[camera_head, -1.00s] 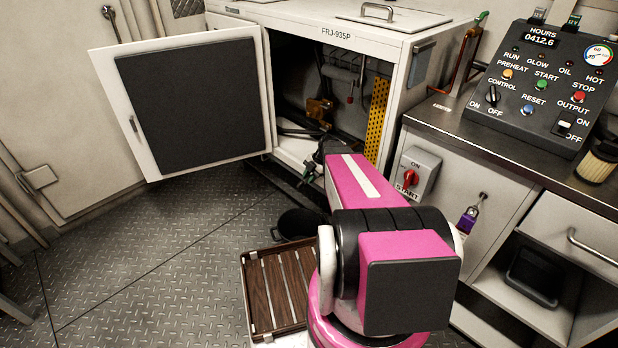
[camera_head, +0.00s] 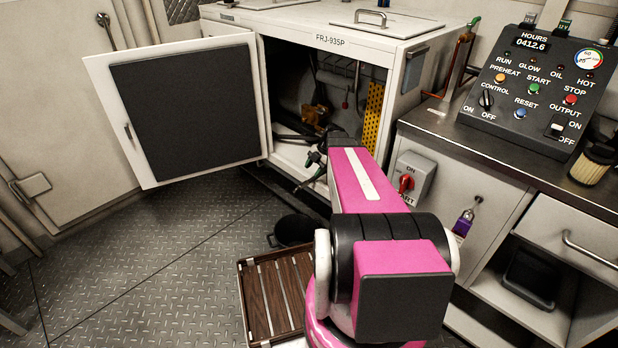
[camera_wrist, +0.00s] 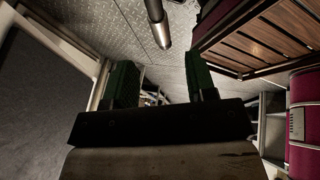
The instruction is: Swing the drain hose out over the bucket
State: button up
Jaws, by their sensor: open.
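My gripper (camera_head: 316,162) is at the lower front of the open cabinet, small and partly hidden by my pink arm. In the wrist view its two green fingers (camera_wrist: 160,62) stand apart with nothing between them. A grey tube with a metal end (camera_wrist: 157,22), which looks like the drain hose, hangs beyond the fingertips, apart from them. In the head view I cannot clearly tell the hose from the gripper. The black bucket (camera_head: 296,230) stands on the floor in front of the cabinet, partly behind my arm. I cannot make it out in the wrist view.
The cabinet door (camera_head: 186,108) is swung open to the left. A brown slatted crate (camera_head: 243,300) lies on the floor beside my arm; it also shows in the wrist view (camera_wrist: 222,42). The control counter (camera_head: 470,150) bounds the right. The metal floor at left is clear.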

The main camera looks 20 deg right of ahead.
jog(key=shift+v, duration=1.5)
jog(key=shift+a, duration=0.1)
